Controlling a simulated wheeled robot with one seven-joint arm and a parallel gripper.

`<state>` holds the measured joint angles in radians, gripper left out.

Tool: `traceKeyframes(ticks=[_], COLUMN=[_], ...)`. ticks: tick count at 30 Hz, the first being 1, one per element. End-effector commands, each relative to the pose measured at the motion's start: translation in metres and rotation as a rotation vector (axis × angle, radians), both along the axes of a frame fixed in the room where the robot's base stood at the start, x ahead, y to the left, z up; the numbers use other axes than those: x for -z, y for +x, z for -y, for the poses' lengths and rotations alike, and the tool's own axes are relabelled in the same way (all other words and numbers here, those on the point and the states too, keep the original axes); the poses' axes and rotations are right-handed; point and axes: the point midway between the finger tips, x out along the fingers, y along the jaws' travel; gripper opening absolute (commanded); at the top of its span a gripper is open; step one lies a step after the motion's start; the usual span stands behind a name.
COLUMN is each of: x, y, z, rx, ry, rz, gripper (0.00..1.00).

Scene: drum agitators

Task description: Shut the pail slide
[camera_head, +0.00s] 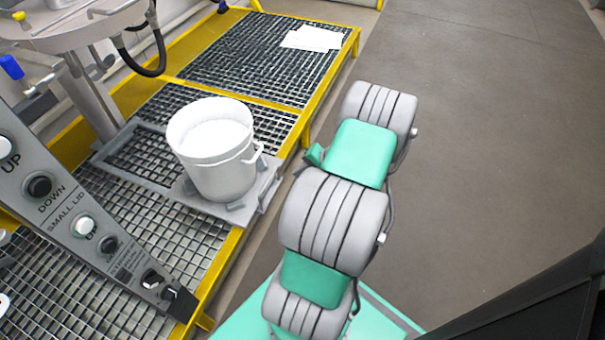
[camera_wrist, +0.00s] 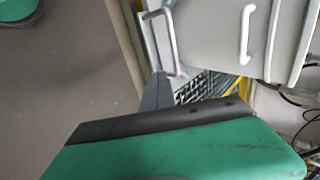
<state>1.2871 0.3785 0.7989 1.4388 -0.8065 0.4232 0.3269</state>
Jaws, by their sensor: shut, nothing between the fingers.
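The pail slide (camera_head: 268,192) is a flat grey metal tray in a frame on the grated platform. It stands drawn out to the platform's yellow right edge. A white pail (camera_head: 222,165) with side handles stands upright on it. In the head view my arm mostly hides the gripper.
A control panel (camera_head: 90,225) with UP and DOWN buttons stands at the left front. A machine column (camera_head: 92,100) rises behind the slide. White papers (camera_head: 312,38) lie on the far grating. The grey floor (camera_head: 480,130) to the right is clear.

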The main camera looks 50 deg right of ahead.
Motion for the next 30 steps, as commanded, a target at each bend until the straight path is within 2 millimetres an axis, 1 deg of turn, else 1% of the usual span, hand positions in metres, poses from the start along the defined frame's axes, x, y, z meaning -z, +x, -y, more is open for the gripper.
traceKeyframes(ticks=[1,7,10,12,15,30], x=[0.015,0.047,0.047,0.049,0.049,0.047], y=[0.007,0.034,0.052,0.060,0.067,0.071], z=[-0.004,-0.014,-0.019,-0.022,-0.025,-0.025], rx=[-0.004,-0.004,-0.005,-0.004,-0.003,0.002], ry=[0.001,0.000,-0.003,-0.002,0.000,-0.001], rz=[-0.002,-0.001,0.000,-0.001,-0.002,-0.002], gripper=[0.00,0.00,0.00,0.00,0.00,0.00])
